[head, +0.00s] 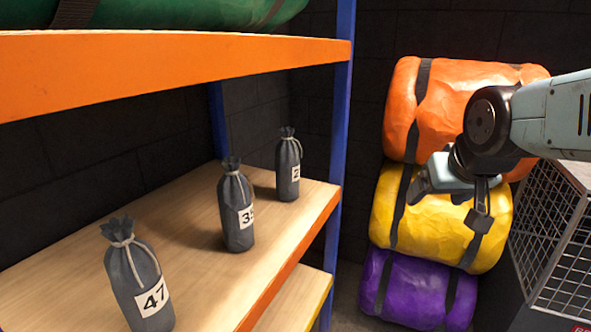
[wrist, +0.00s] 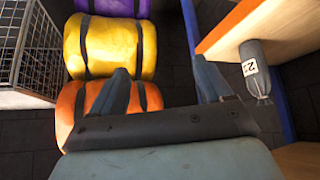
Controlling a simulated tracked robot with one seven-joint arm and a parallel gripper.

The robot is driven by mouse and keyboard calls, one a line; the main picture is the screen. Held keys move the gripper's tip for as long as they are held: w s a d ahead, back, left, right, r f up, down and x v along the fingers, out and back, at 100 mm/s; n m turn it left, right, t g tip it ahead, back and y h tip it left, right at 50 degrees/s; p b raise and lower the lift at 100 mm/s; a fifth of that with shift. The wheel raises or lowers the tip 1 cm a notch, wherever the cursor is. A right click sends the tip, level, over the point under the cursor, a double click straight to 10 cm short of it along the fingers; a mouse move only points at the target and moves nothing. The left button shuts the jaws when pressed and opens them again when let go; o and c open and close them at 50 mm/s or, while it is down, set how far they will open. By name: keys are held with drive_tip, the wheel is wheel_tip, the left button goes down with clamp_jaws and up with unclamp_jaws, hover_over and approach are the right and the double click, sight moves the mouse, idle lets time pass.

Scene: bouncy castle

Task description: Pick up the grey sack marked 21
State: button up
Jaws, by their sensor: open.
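Three grey tied sacks stand upright on the wooden shelf in the head view. The farthest sack (head: 288,167) has a white label showing a 2; the rest of its number is turned out of sight. It also shows in the wrist view (wrist: 256,55), at the right, with a 2 and part of another digit. The middle sack (head: 236,208) reads 3 and a partly hidden digit; the nearest sack (head: 137,280) reads 47. My gripper (head: 449,202) is open and empty, off the shelf to the right of the sacks. Its fingers also show in the wrist view (wrist: 160,84).
The shelf (head: 200,270) has an orange edge and a blue post (head: 341,130). An orange beam (head: 170,68) runs above the sacks. Orange, yellow and purple rolls (head: 420,290) are stacked behind my gripper. A wire cage (head: 548,225) stands at right.

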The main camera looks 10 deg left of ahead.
drive_tip(key=o, duration=0.4)
drive_tip(key=w+a+t, duration=0.1)
drive_tip(key=w+a, duration=0.1)
drive_tip(key=w, duration=0.1)
drive_tip(key=w+a+f+n+y, duration=0.1)
drive_tip(key=w+a, duration=0.2)
drive_tip(key=w+a+t, duration=0.1)
drive_tip(key=w+a, duration=0.1)
drive_tip(key=shift+w+a+f+n+t+y, duration=0.15)
drive_tip(key=shift+w+f+n+t+y, duration=0.15)
drive_tip(key=shift+w+f+n, duration=0.1)
drive_tip(key=shift+c, duration=0.2)
drive_tip(key=n+t+y, duration=0.2)
drive_tip(key=t+y, duration=0.4)
approach(289, 162)
drive_tip(key=x, duration=0.9)
drive_tip(key=shift+w+a, duration=0.15)
drive_tip(key=shift+w, duration=0.25)
drive_tip(key=shift+d+f+x, duration=0.1)
drive_tip(key=shift+x, duration=1.15)
drive_tip(key=shift+d+f+x, duration=0.1)
drive_tip(key=shift+f+x, duration=0.05)
drive_tip(key=shift+x, duration=1.1)
